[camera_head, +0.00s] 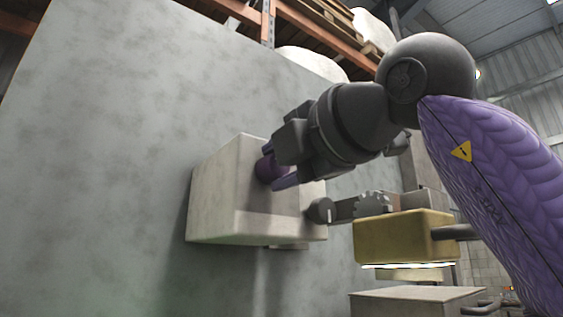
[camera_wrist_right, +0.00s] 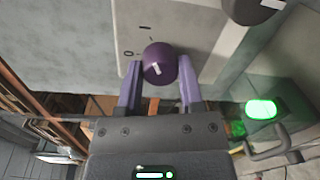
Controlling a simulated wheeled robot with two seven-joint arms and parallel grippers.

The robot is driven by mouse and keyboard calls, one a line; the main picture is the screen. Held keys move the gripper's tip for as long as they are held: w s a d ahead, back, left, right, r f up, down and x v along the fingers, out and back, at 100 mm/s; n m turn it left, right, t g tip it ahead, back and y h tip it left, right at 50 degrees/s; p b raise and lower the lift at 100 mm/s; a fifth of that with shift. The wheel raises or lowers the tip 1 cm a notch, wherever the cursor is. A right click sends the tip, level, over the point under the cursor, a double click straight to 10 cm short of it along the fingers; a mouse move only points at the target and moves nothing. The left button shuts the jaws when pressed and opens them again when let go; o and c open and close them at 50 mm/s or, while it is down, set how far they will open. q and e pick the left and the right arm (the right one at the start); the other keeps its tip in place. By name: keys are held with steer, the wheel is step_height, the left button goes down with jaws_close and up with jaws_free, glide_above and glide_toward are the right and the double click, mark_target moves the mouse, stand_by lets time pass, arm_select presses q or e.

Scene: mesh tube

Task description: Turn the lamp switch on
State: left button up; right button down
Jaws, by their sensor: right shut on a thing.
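A pale box (camera_head: 215,190) is mounted on the grey wall. A round purple knob (camera_head: 267,170) sticks out of its face. In the right wrist view the knob (camera_wrist_right: 165,55) carries a short white mark, and the panel beside it (camera_wrist_right: 115,20) has a "0" and a stroke printed near it. My right gripper (camera_head: 280,168) comes in from the right with its purple fingers on either side of the knob, shut on it. The fingers (camera_wrist_right: 160,80) also flank the knob in the right wrist view. The knob is partly hidden by the gripper in the head view. My left gripper does not show.
A dark round knob (camera_head: 320,210) sits at the box's right side. A yellow block (camera_head: 400,236) with a bright strip underneath stands right of the box. A green light (camera_wrist_right: 261,110) glows in the right wrist view. Shelving (camera_head: 320,25) stands behind the wall.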

steer(key=shift+c, duration=1.2)
jaws_free()
steer(key=b+v, duration=0.3)
steer(key=v, duration=0.7)
steer(key=shift+f, duration=0.1)
